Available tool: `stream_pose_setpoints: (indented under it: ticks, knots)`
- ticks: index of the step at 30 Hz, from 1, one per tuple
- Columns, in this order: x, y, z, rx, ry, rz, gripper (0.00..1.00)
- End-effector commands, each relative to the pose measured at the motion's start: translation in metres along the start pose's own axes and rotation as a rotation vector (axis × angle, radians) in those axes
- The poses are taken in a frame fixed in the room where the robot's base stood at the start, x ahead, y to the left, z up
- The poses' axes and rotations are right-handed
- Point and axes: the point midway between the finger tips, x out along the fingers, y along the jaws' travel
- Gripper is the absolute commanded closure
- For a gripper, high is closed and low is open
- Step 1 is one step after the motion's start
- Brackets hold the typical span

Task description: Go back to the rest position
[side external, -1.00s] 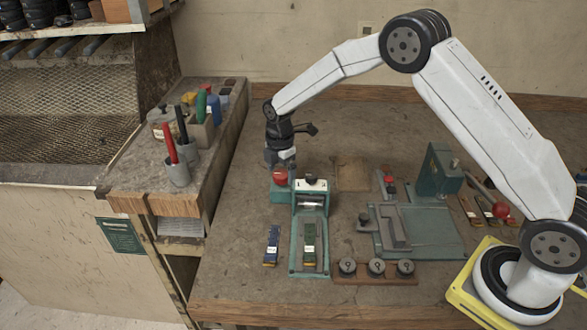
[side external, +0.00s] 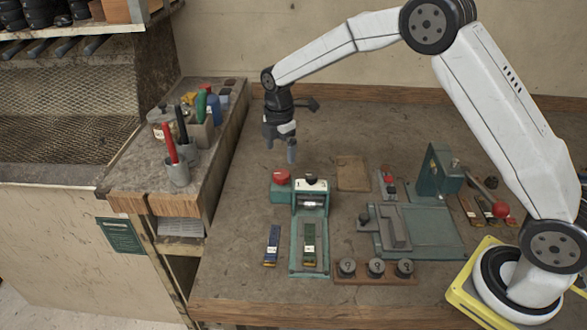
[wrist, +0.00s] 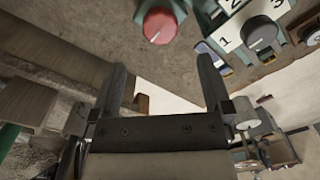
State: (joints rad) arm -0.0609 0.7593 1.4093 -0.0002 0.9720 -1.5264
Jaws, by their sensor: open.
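My gripper (side external: 281,157) hangs above the workbench, behind and above the red button (side external: 281,177) of the green stitcher machine (side external: 310,232). In the wrist view my gripper (wrist: 165,80) has its two fingers spread wide with nothing between them. The red button (wrist: 160,25) and the numbered dial (wrist: 261,33) show beyond the fingertips. My gripper touches nothing. A green-labelled piece (side external: 309,243) lies in the stitcher's bed, and a blue one (side external: 272,245) lies on the bench to its left.
A second green press (side external: 440,172) with a red-knobbed lever stands at the right. Three round dark knobs (side external: 376,267) sit on a wooden strip in front. A side counter (side external: 140,180) with tool cups is at the left. The air around my gripper is clear.

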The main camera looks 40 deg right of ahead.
Motion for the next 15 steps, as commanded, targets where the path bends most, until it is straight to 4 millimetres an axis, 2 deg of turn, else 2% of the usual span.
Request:
stream_pose_setpoints:
  ticks: [8,15]
  knots:
    - [-0.004,-0.01,0.002,0.079,0.001,0.011,0.0]
    - [-0.013,-0.043,0.008,0.322,0.009,0.047,0.0]
